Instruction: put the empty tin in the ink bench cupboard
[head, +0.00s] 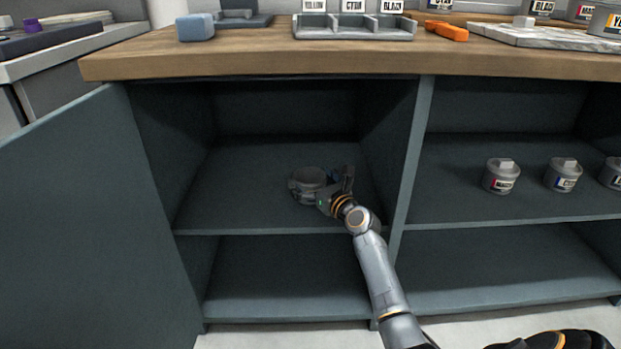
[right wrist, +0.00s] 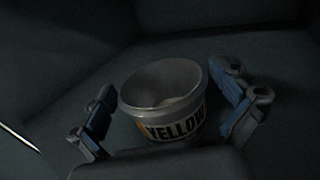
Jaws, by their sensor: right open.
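The empty tin (head: 307,180) stands upright on the upper shelf of the cupboard's left bay (head: 250,210). In the right wrist view the tin (right wrist: 160,125) is open-topped, grey, and carries a YELLOW label; its inside looks empty. My right gripper (head: 325,188) reaches into this bay. Its blue-grey fingers are open, one on each side of the tin, and I see gaps between them and its wall in the right wrist view. The cupboard door (head: 85,220) stands wide open at the left. My left gripper is not in view.
A divider (head: 411,165) stands close to the right of my right arm. Lidded tins, one of them (head: 501,176), stand on the right bay's shelf. The lower left shelf (head: 285,290) is bare. The wooden bench top (head: 300,66) overhangs the bay.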

